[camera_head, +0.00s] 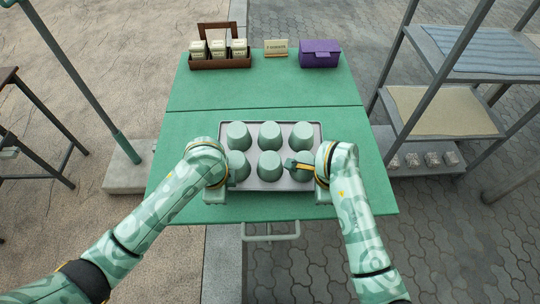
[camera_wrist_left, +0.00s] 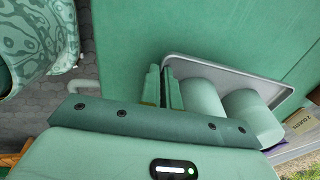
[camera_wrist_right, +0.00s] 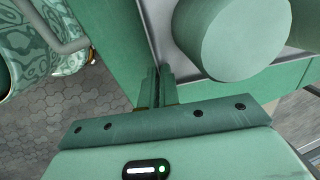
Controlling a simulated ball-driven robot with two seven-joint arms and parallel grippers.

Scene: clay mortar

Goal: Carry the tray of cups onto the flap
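A grey tray (camera_head: 250,129) with several pale green cups (camera_head: 270,135), bottoms up in two rows, is over the near panel (camera_head: 185,135) of the green table. I cannot tell whether it touches the table. My left gripper (camera_wrist_left: 163,88) is at the tray's left side, its fingers closed about the rim (camera_wrist_left: 220,69). My right gripper (camera_wrist_right: 159,88) is at the right side, its fingers on either side of the rim (camera_wrist_right: 150,25). Both fingertips are partly hidden in the head view. A seam divides the near panel from the far panel (camera_head: 230,90); which is the flap is unclear.
At the far edge stand a brown carrier (camera_head: 222,63) with white packets, a small sign (camera_head: 276,50) and a purple box (camera_head: 320,53). A shelf rack (camera_head: 445,110) is at the right. The far panel's front part is clear. A rail (camera_head: 270,237) sticks out below the near edge.

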